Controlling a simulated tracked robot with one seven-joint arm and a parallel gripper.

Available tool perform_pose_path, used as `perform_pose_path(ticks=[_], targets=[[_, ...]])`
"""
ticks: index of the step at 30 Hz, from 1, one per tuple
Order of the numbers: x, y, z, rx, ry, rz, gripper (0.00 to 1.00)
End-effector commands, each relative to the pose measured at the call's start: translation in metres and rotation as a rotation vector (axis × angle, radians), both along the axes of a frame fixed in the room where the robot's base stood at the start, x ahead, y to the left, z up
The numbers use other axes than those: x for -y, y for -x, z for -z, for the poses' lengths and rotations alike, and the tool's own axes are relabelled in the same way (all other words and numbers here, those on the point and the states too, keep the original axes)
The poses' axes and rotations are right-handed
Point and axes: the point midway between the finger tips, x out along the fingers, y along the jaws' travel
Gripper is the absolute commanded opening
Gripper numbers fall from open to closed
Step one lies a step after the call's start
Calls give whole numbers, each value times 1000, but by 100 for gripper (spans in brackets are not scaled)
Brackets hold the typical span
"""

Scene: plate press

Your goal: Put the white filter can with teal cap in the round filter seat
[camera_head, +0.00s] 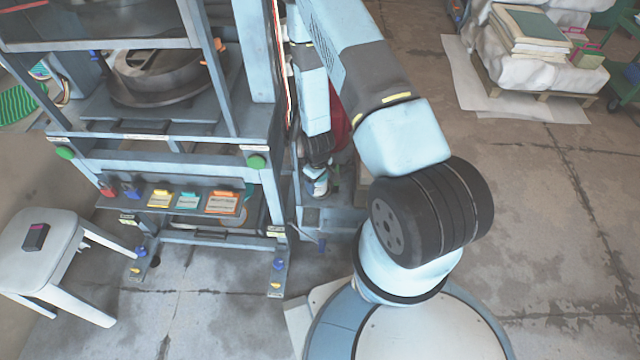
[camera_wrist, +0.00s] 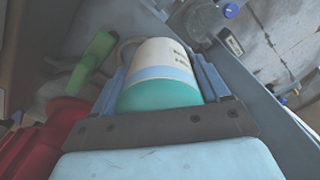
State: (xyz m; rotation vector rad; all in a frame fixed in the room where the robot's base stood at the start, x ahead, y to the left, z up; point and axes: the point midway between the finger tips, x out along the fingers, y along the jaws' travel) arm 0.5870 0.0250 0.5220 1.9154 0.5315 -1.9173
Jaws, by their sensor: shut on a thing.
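The white filter can (camera_wrist: 165,60) lies between the two blue fingers of my gripper (camera_wrist: 160,75) in the wrist view. Its teal cap (camera_wrist: 160,96) faces the palm, and its white body with dark print points away. My gripper is shut on the can. In the head view my gripper (camera_head: 317,182) is low, just right of the press frame, and the can is too small there to make out clearly. A grey curved rim (camera_wrist: 127,50) shows beside the can's far end. I cannot tell whether it is the round filter seat, or whether the can touches it.
The press frame (camera_head: 165,160) stands close on the left of my arm. A red part (camera_wrist: 55,130) and a green handle (camera_wrist: 93,58) are near my gripper on the left. A grey beam (camera_wrist: 255,95) runs along the right. A white stool (camera_head: 45,250) stands far left.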

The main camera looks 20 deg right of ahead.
Motion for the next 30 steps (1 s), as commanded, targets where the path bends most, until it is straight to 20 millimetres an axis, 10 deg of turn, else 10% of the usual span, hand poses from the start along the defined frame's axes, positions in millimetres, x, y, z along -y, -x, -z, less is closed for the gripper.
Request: perform_pose_path(ticks=[12,30], targets=[[23,-45,53,1,-1,1,29],[26,-52,94,1,-1,0,29]])
